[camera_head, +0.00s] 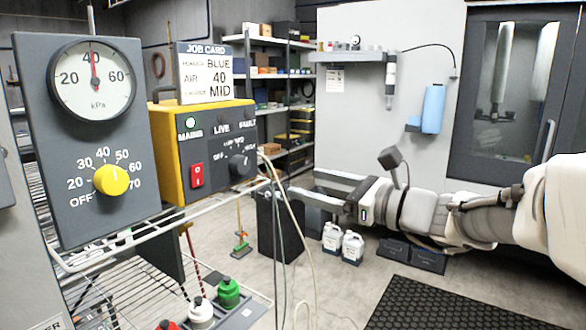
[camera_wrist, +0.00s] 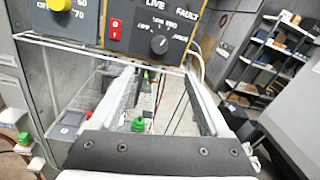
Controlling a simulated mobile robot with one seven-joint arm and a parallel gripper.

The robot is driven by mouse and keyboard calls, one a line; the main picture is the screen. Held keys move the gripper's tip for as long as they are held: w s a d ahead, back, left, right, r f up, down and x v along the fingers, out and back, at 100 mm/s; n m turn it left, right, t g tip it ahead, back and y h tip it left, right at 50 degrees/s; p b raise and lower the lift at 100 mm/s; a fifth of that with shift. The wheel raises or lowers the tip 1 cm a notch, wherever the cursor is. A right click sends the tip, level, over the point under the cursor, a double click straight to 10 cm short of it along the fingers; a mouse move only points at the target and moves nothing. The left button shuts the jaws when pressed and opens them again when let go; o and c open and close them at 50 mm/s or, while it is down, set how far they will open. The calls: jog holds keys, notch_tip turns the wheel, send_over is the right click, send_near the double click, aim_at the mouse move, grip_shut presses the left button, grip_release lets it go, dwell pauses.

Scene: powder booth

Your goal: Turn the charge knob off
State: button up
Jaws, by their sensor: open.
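The charge knob (camera_head: 239,165) is a black dial at the right of the front panel of a yellow and dark grey control box (camera_head: 168,167). An OFF mark is at its left, with further setting words around its upper side. In the wrist view the knob (camera_wrist: 159,44) shows a pale pointer line, seemingly toward the upper right; the exact setting is too small to tell. My gripper (camera_head: 300,182) is open and empty, to the right of and below the knob, apart from it. In the wrist view its fingers (camera_wrist: 159,72) reach toward the panel below the knob.
A yellow air knob (camera_head: 111,179) sits under a gauge (camera_head: 92,79). A white wire rail (camera_head: 165,222) and hanging hoses (camera_head: 285,215) run near the box. A job card (camera_head: 205,72) stands on top.

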aim_at(244, 167)
jog(key=p+x, duration=0.2)
jog(key=x, duration=1.4)
jog(key=shift+a, duration=0.15)
grip_shut()
